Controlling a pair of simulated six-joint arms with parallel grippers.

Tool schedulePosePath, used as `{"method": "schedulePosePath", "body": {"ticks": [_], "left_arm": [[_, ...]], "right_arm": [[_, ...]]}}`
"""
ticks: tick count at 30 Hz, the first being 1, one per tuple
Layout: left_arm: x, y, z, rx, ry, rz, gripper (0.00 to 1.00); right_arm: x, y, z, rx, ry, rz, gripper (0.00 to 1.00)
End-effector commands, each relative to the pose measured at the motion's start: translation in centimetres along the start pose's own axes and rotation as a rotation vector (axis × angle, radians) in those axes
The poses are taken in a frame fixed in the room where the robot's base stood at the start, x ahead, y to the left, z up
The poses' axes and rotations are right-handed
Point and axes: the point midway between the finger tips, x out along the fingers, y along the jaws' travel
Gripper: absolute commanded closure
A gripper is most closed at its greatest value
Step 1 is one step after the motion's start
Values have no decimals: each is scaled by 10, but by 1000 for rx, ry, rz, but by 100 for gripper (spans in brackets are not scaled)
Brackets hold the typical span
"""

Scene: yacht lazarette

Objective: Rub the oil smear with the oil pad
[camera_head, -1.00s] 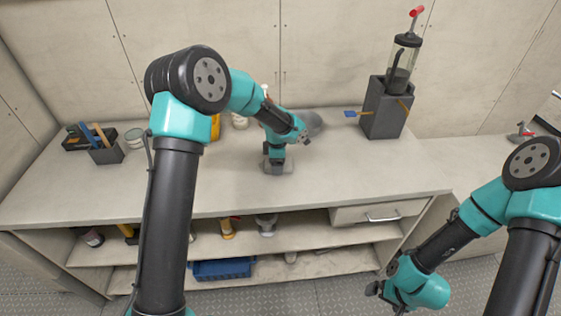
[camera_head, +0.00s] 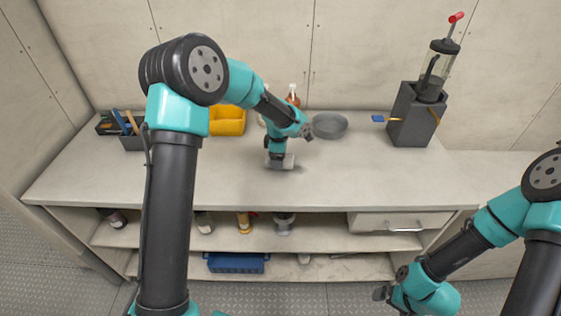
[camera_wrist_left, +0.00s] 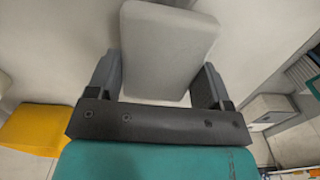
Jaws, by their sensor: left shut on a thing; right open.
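A light grey oil pad (camera_head: 289,162) is low over the worktop, at or just above its surface; I cannot tell whether it touches. My left gripper (camera_head: 276,157) is shut on it from above. In the left wrist view the pad (camera_wrist_left: 168,45) is a pale block with rounded corners between the two dark fingers of this gripper (camera_wrist_left: 158,82). I see no oil smear; the pad and arm hide part of the worktop. My right gripper (camera_head: 383,294) is open and empty, low in front of the bench at the right.
The worktop (camera_head: 345,175) is clear around the pad. Behind it stand a yellow bin (camera_head: 228,121), a bottle (camera_head: 293,96) and a grey bowl (camera_head: 329,125). A dark grey box (camera_head: 410,122) holds a clear pump cylinder (camera_head: 438,72). A tool holder (camera_head: 131,142) stands left.

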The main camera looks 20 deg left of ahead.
Motion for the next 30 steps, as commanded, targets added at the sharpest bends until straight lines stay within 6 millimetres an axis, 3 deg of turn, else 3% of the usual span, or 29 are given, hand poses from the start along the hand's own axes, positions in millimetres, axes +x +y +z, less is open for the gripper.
{"method": "schedulePosePath", "body": {"ticks": [18,30], "left_arm": [[-53,-1,-2,-2,0,-2,46],[-58,-1,-2,-3,0,-4,46]], "right_arm": [[0,0,0,0,0,0,0],[0,0,0,0,0,0,0]]}}
